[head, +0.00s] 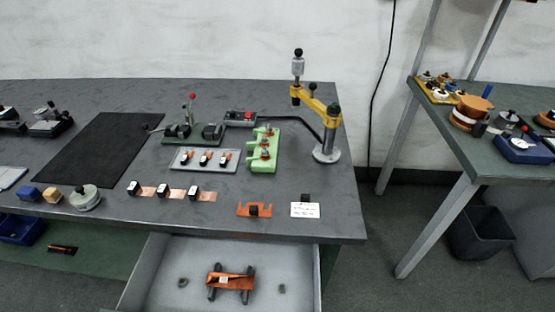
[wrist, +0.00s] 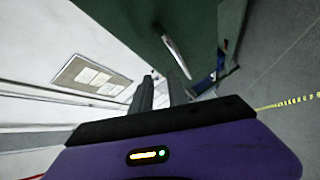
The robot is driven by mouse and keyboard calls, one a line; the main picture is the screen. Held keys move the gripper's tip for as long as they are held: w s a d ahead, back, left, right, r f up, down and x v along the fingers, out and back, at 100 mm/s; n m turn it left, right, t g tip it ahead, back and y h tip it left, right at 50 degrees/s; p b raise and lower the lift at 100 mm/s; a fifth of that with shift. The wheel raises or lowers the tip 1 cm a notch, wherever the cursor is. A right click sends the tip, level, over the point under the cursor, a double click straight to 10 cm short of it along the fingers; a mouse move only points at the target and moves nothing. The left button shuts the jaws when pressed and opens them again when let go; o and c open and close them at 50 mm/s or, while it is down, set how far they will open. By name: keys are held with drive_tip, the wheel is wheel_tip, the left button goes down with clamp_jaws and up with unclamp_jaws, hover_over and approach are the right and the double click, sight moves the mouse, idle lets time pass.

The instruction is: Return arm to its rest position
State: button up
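My gripper (wrist: 160,78) shows only in the wrist view. Its two dark fingers stand apart with a gap between them, and I see nothing held in it. The purple wrist body (wrist: 190,150) fills the bottom of that view. The fingers point towards a dark green panel with a metal handle (wrist: 178,55). No part of the arm shows in the head view.
In the head view a grey workbench (head: 100,218) carries fixtures and a yellow-armed stand (head: 318,103). Its drawer (head: 150,272) is open, with an orange copper-coloured piece (head: 232,282) inside. A second bench (head: 445,140) stands right; floor shows between them.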

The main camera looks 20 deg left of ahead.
drive_tip(key=w+d+r+m+t+h, duration=0.1)
drive_tip(key=d+r+m+t+h, duration=0.25)
drive_tip(key=d+m, duration=0.4)
drive_tip(key=w+d+r+m+t+h, duration=0.15)
drive_tip(key=d+r+m, duration=0.25)
drive_tip(key=d+m, duration=0.4)
drive_tip(key=s+d+r+m+h, duration=0.2)
drive_tip(key=s+d+m+h, duration=0.1)
drive_tip(key=d, duration=0.4)
drive_tip(key=s+d+r+m+h, duration=0.2)
drive_tip(key=d+m+h, duration=0.3)
drive_tip(key=d, duration=0.3)
drive_tip(key=shift+s+d+r+m+h, duration=0.3)
drive_tip(key=shift+s+r+m+h, duration=0.1)
drive_tip(key=shift+s+h, duration=0.15)
